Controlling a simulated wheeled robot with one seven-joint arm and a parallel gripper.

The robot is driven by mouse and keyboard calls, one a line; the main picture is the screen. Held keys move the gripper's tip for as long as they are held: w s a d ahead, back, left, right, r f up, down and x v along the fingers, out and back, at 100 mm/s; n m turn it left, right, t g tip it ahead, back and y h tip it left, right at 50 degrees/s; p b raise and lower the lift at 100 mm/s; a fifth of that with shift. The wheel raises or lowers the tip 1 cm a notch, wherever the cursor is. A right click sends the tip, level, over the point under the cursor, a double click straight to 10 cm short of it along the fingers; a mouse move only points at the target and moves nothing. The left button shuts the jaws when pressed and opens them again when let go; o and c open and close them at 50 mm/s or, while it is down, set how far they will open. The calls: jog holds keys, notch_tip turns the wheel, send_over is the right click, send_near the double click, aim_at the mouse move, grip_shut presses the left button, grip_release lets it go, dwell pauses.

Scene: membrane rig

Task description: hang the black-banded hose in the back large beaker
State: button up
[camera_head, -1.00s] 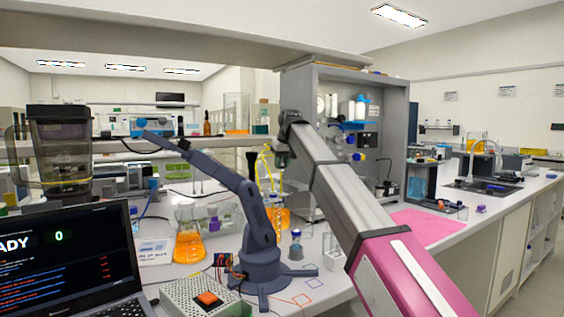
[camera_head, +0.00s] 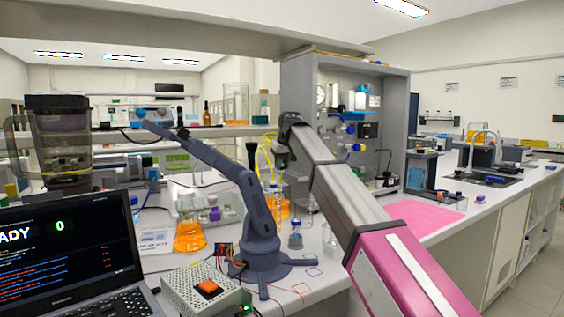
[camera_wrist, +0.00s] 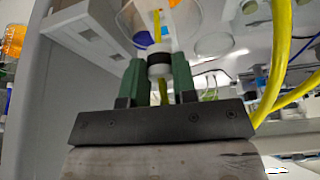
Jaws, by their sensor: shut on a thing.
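The black-banded hose (camera_wrist: 159,67) is yellow with a black and white collar, seen in the wrist view. My gripper (camera_wrist: 156,72) is shut on it at the collar, a green finger on each side. Its end points toward a clear round beaker (camera_wrist: 188,22) beyond the fingertips; I cannot tell whether the end is inside the rim. In the head view my gripper (camera_head: 280,160) is small, beside yellow hose loops (camera_head: 262,158) and above a beaker with orange liquid (camera_head: 280,209). My arm partly hides that area, and I cannot tell for sure which beaker is the back large one.
A grey-blue small robot arm (camera_head: 262,235) stands left of my arm. An orange flask (camera_head: 189,236), a laptop (camera_head: 70,255) and a box with an orange button (camera_head: 206,291) are on the bench. Other yellow hoses (camera_wrist: 281,60) curve close on the right. A pink mat (camera_head: 425,217) lies clear.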

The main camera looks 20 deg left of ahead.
jog(key=shift+f, duration=2.25)
jog(key=o, duration=1)
jog(key=shift+o, duration=0.2)
jog(key=v, duration=1)
jog(key=shift+r, duration=0.4)
jog(key=shift+s+d, duration=0.1)
jog(key=shift+s, duration=0.05)
